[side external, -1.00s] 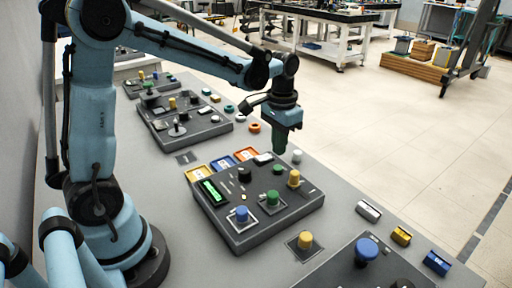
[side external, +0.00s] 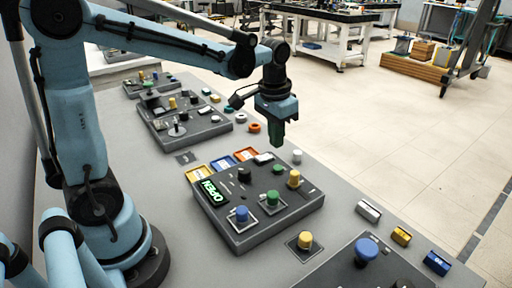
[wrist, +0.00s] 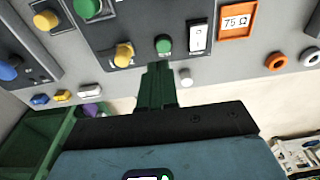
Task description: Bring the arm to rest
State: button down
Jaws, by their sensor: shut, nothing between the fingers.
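The wrist view shows the closed fingers (wrist: 158,85) from behind. The panel carries a green knob (side external: 273,197), a blue knob (side external: 241,213), a yellow knob (side external: 293,178) and a black knob (side external: 244,174). Its small display (side external: 213,191) is lit green and appears to read OPEN. The green knob also shows in the wrist view (wrist: 88,8), as does the yellow knob (wrist: 123,54).
Labelled yellow, blue and orange trays (side external: 246,154) line the panel's back left edge. Another panel (side external: 185,122) stands further back, and one with a large blue knob (side external: 366,249) stands in front. Small blocks (side external: 401,236) lie at the right table edge. The air around my gripper is clear.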

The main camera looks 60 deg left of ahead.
jog(key=s+d+r+t, duration=0.1)
jog(key=s+d+t, duration=0.1)
jog(key=s+t, duration=0.4)
jog(key=shift+s+d, duration=0.3)
jog(key=shift+s, duration=1.35)
